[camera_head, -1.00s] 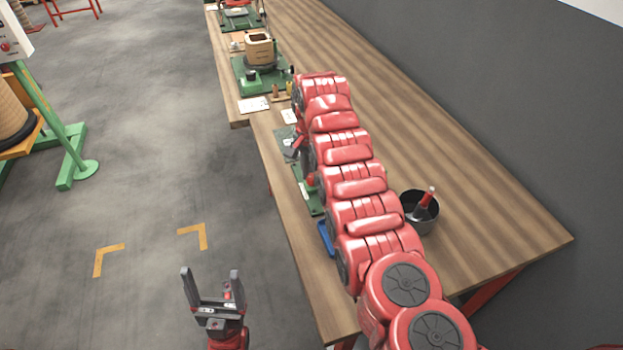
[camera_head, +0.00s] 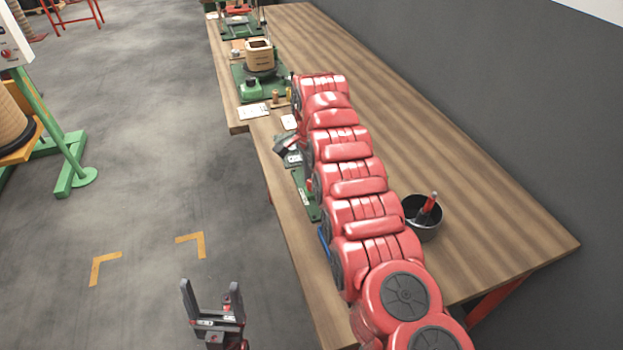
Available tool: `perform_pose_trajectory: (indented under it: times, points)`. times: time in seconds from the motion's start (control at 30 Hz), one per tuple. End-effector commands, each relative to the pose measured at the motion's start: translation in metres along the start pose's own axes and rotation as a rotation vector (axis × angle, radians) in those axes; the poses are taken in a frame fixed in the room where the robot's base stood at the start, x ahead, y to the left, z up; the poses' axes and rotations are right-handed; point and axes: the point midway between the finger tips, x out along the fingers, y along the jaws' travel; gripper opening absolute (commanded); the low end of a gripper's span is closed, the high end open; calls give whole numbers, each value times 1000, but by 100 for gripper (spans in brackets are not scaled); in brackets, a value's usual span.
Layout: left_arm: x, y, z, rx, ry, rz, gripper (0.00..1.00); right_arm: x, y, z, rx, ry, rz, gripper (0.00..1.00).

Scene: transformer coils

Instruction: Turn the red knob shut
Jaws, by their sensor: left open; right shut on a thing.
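My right arm reaches in from the lower right, along the workbench. Its dark gripper (camera_head: 285,147) is at the bench's left edge, beside a small green board (camera_head: 305,197). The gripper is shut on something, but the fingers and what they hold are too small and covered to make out. I cannot clearly pick out the red knob. A small red part (camera_head: 310,184) shows at the green board, partly hidden by my arm. My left gripper (camera_head: 211,290) is open and empty over the floor, left of the bench.
The wooden workbench (camera_head: 480,220) is clear on its right side. A dark pot (camera_head: 423,226) with a red-handled tool stands right of my arm. Further back are a coil on a green base (camera_head: 260,57) and a white card (camera_head: 253,110). A green stand (camera_head: 65,160) is at the left.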

Motion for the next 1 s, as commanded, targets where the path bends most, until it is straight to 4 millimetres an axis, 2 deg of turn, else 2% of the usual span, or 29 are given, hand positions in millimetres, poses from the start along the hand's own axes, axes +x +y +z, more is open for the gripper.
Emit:
perform_pose_trajectory:
  times: [0.17,0.2,0.33,0.37,0.63,0.77,0.9,1.0]
  points:
    - [0,0,0,0,0,0,82,-1,0,0,1,0,-2,0]
    - [0,0,0,0,0,0,82,-1,0,0,1,0,-2,39]
    - [0,0,0,0,0,0,82,0,0,0,0,0,-2,62]
    - [0,0,0,0,0,0,82,0,0,0,0,0,-1,66]
    - [0,0,0,0,0,0,82,-1,0,0,0,0,-1,66]
    - [-1,0,0,0,0,0,82,-8,0,0,0,-1,-2,66]
    - [-2,0,0,0,0,0,82,-30,-1,-1,1,0,-5,66]
    - [10,0,-2,0,0,0,82,-54,0,-3,2,1,-4,66]
